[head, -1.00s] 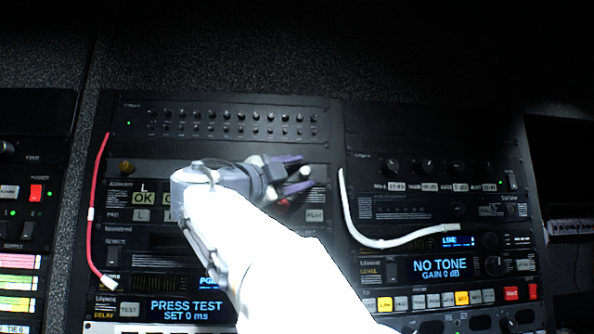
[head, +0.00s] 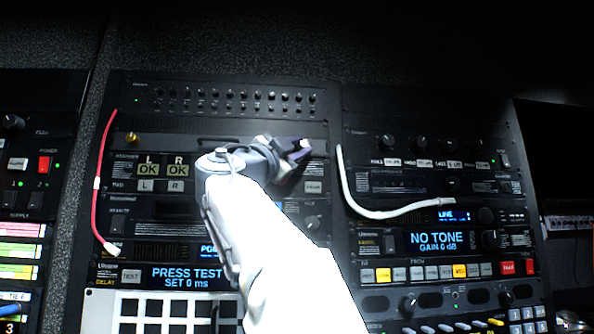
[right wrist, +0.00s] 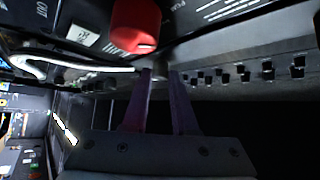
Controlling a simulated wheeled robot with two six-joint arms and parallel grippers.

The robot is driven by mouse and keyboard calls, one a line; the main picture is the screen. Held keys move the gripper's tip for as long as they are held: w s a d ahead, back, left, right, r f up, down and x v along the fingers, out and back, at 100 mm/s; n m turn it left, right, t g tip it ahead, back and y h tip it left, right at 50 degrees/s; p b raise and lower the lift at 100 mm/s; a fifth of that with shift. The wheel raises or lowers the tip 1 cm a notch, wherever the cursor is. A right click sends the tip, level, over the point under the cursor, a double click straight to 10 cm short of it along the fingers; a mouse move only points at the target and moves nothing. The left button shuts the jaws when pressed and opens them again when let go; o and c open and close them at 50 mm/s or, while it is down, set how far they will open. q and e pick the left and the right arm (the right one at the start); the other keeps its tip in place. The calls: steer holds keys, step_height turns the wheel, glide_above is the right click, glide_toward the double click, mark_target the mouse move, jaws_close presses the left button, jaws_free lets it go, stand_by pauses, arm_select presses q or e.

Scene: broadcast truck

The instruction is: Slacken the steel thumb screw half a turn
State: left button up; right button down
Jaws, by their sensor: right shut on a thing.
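The steel thumb screw (head: 304,145) is a small pale knob at the right end of a dark blank panel. My right gripper (head: 297,149) reaches it from the left in the head view and is shut on it; the purple fingers partly cover it. In the right wrist view the two purple fingers (right wrist: 160,75) point at the rack front with a narrow gap between their tips, and the screw is not clearly visible there. My left gripper is in neither view.
A brass thumb screw (head: 132,138) sits at the panel's left end. A red cable (head: 98,185) hangs at the left and a white cable (head: 375,213) curves to the right of the gripper. Rows of small knobs (head: 235,100) lie just above. A red knob (right wrist: 135,25) is near the fingers.

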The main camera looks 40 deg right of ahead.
mark_target(308, 144)
steer(key=d+m+t+y+p, duration=0.1)
steer(key=m+t+y, duration=0.3)
steer(key=m+y, duration=0.5)
steer(key=s+d+m+t+y+p, duration=0.1)
steer(key=m+t+y+p, duration=0.3)
steer(key=m+y, duration=0.5)
steer(key=r+m+t+y+p, duration=0.1)
steer(key=m+t+y+p, duration=0.2)
steer(key=m+t+y, duration=0.3)
steer(key=shift+s+d+m+y, duration=0.2)
steer(key=shift+m+y, duration=0.7)
steer(key=shift+m, duration=0.4)
steer(key=shift+s+d+m+y, duration=0.1)
steer(key=shift+d+m+y, duration=0.1)
steer(key=shift+m+y, duration=0.9)
steer(key=shift+f+n+g+p, duration=0.1)
steer(key=shift+n+g+p, duration=0.6)
steer(key=shift+p, duration=0.45)
steer(key=c, duration=0.7)
jaws_free()
steer(key=shift+f, duration=0.1)
